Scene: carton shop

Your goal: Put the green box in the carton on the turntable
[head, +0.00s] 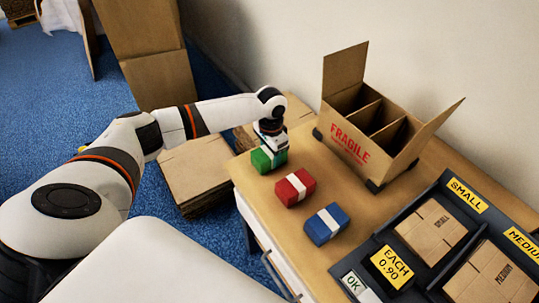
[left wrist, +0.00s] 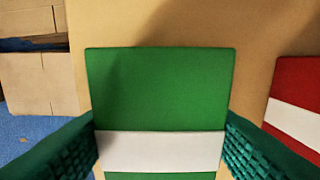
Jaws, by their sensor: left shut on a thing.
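The green box (head: 264,161) with a white band is at the far left corner of the table. My left gripper (head: 271,146) is above it and shut on it; in the left wrist view the green box (left wrist: 160,90) lies between the two fingers (left wrist: 160,150). I cannot tell whether the box still touches the table. The open carton (head: 368,132), marked FRAGILE, stands to the right at the back with its flaps up and dividers inside. My right gripper is not in view.
A red box (head: 295,187) and a blue box (head: 326,224), each with a white band, lie in front of the green box. A dark tray with small (head: 431,230) and medium (head: 494,274) cartons fills the right. Flat cardboard (head: 197,173) and stacked cartons (head: 150,55) stand left of the table.

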